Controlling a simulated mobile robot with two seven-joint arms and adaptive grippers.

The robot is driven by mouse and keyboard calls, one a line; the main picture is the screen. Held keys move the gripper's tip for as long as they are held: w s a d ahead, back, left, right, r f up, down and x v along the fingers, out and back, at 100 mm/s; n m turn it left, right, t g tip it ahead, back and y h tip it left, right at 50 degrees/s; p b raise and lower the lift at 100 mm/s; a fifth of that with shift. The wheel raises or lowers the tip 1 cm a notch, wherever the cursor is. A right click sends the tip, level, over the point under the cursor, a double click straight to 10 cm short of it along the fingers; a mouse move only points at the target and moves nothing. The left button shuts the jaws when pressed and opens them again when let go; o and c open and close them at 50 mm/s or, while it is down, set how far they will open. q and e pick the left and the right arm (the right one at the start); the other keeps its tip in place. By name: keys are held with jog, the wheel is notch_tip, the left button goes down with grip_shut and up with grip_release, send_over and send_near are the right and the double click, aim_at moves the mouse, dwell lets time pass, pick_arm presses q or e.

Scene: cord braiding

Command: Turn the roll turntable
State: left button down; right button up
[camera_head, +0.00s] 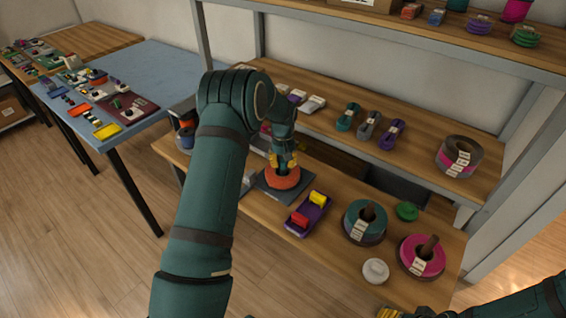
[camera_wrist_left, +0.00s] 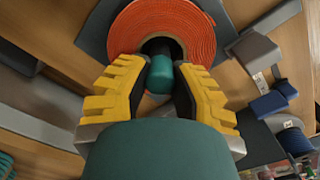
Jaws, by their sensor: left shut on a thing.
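The roll turntable is a flat dark grey base (camera_head: 265,186) on the wooden shelf, bearing an orange roll (camera_head: 283,179). In the left wrist view the orange roll (camera_wrist_left: 140,25) is a ribbed coil with a dark centre hole. My left gripper (camera_head: 283,160) points down at the roll's middle. In the wrist view its yellow fingers (camera_wrist_left: 158,80) are closed about a short teal knob (camera_wrist_left: 160,72) over the hole. The fingers hide part of the roll's near side.
A purple tray (camera_head: 307,214) with red and yellow pieces stands just right of the turntable. Beyond it are a teal roll (camera_head: 352,222), a magenta roll (camera_head: 412,255) and a white round piece (camera_head: 376,270). An upper shelf (camera_head: 330,118) overhangs behind.

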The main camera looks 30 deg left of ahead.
pick_arm(q)
jog(key=shift+m, duration=7)
jog(key=shift+d+m, duration=0.1)
jog(key=shift+m, duration=1.7)
jog(key=shift+m, duration=0.4)
jog(key=c, duration=0.7)
grip_release()
jog(key=shift+c, duration=0.2)
notch_tip(320, 180, up, 12)
